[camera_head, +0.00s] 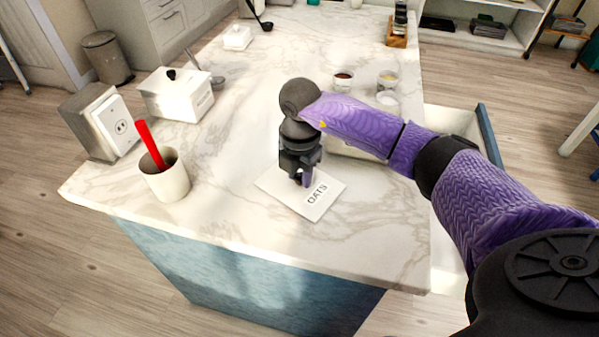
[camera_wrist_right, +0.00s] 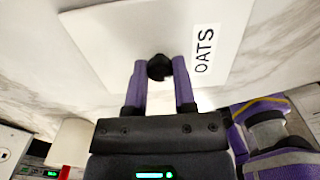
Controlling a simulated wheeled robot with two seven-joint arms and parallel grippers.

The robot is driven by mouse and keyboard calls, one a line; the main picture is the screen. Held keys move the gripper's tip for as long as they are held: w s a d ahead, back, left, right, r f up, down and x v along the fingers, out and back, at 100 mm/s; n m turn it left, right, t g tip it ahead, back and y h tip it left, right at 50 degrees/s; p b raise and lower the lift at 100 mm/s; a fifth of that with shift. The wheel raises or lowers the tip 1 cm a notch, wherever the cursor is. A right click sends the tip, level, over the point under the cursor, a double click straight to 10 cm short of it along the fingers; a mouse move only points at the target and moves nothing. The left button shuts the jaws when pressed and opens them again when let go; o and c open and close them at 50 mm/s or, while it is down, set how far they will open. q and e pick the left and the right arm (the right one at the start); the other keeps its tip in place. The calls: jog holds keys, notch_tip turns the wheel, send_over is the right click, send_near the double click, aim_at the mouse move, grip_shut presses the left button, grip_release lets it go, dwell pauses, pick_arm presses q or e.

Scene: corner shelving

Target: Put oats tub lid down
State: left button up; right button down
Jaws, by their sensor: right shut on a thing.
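The oats tub lid (camera_head: 318,203) is a flat white square plate with an "OATS" label and a dark knob. It lies on or just above the marble counter near its front edge; I cannot tell if it touches. My right gripper (camera_head: 303,180) points down over the lid, its fingers closed around the knob. In the right wrist view the lid (camera_wrist_right: 125,40) fills the upper middle, and the purple fingers of my right gripper (camera_wrist_right: 160,70) pinch the dark knob (camera_wrist_right: 159,67). My left gripper is not in view.
On the marble counter (camera_head: 235,205), a white cup (camera_head: 165,178) holds a red-handled tool at left. Behind it are an outlet box (camera_head: 105,122) and a white lidded tub (camera_head: 178,95). Small cups (camera_head: 387,80) stand beyond my arm. The counter left of the lid is clear.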

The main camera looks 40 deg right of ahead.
aim_at(300, 176)
jog(key=shift+c, duration=2.2)
grip_release()
pick_arm(q)
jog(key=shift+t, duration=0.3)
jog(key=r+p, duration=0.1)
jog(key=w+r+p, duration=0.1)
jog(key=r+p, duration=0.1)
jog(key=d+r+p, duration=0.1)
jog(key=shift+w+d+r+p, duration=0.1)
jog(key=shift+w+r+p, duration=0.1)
jog(key=shift+p, duration=0.1)
pick_arm(e)
notch_tip(300, 176, up, 12)
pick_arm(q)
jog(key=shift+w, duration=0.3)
pick_arm(e)
jog(key=shift+r, duration=0.1)
